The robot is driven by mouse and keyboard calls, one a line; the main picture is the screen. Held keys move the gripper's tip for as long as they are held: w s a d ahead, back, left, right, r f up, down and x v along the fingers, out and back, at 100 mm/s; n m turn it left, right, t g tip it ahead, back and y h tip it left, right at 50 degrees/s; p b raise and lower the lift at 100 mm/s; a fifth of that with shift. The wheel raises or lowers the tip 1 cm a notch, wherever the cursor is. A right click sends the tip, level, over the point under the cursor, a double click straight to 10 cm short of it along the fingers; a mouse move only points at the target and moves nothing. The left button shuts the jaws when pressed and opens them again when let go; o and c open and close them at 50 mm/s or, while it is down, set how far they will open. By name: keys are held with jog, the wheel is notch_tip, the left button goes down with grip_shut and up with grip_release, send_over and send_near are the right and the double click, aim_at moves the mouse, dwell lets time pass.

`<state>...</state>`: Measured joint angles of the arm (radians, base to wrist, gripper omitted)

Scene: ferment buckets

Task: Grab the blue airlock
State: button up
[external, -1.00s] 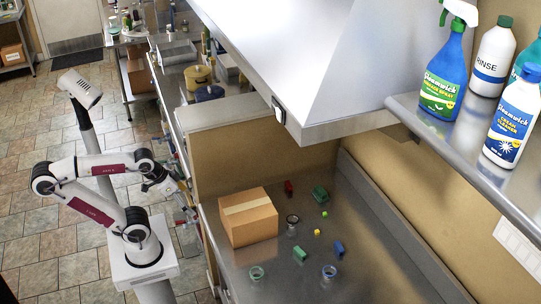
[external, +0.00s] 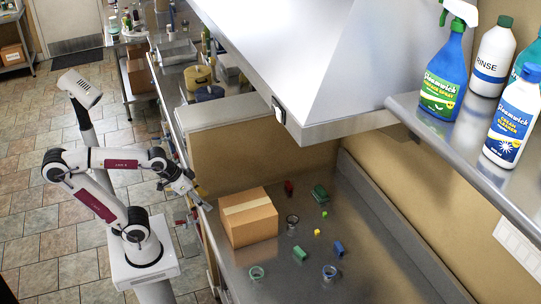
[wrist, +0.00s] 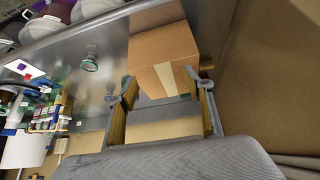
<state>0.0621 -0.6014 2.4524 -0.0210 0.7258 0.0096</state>
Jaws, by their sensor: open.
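A small blue piece (external: 338,248), likely the blue airlock, lies on the steel bench (external: 300,285) at the right of the loose pieces in the external view. I cannot make out its exact shape, and I cannot pick it out in the wrist view. My gripper (external: 202,199) is at the bench's left edge, left of the cardboard box (external: 248,217) and well apart from the blue piece. In the wrist view my gripper (wrist: 160,78) is open, with the box beyond the fingertips and nothing held.
Around the blue piece are a green block (external: 299,253), a yellow cube (external: 317,232), a dark-rimmed jar (external: 292,221) and a blue-rimmed jar (external: 329,272). A green-rimmed jar (external: 257,272) stands nearer the front. The box stands between my gripper and these pieces. A steel hood (external: 310,80) hangs above.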

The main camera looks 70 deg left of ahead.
jog(key=shift+m+t+h, duration=0.6)
jog(key=shift+t, duration=0.1)
jog(key=w+d, duration=0.2)
jog(key=w, duration=0.1)
jog(key=w+d, duration=0.2)
jog(key=w, duration=0.2)
jog(key=w+d, duration=0.2)
jog(key=w, duration=0.2)
jog(key=shift+f, duration=0.15)
jog(key=w+d+f+m+t+h, duration=0.15)
jog(key=w+d+f, duration=0.25)
jog(key=w+d, duration=0.5)
jog(key=w+d+f+m+t+h, duration=0.15)
jog(key=w+d+f, duration=0.25)
jog(key=w+d, duration=0.45)
jog(key=t+h, duration=0.1)
jog(key=t, duration=0.1)
send_near(330, 272)
jog(key=shift+w+d+r, duration=0.3)
jog(key=shift+d+r, duration=0.15)
jog(key=shift+r, duration=0.05)
jog(key=shift+w+d+r, duration=0.3)
jog(key=shift+d+r, duration=0.2)
jog(key=shift+w, duration=0.1)
jog(key=shift+x, duration=1.2)
jog(key=shift+f, duration=0.15)
jog(key=shift+x, duration=2.5)
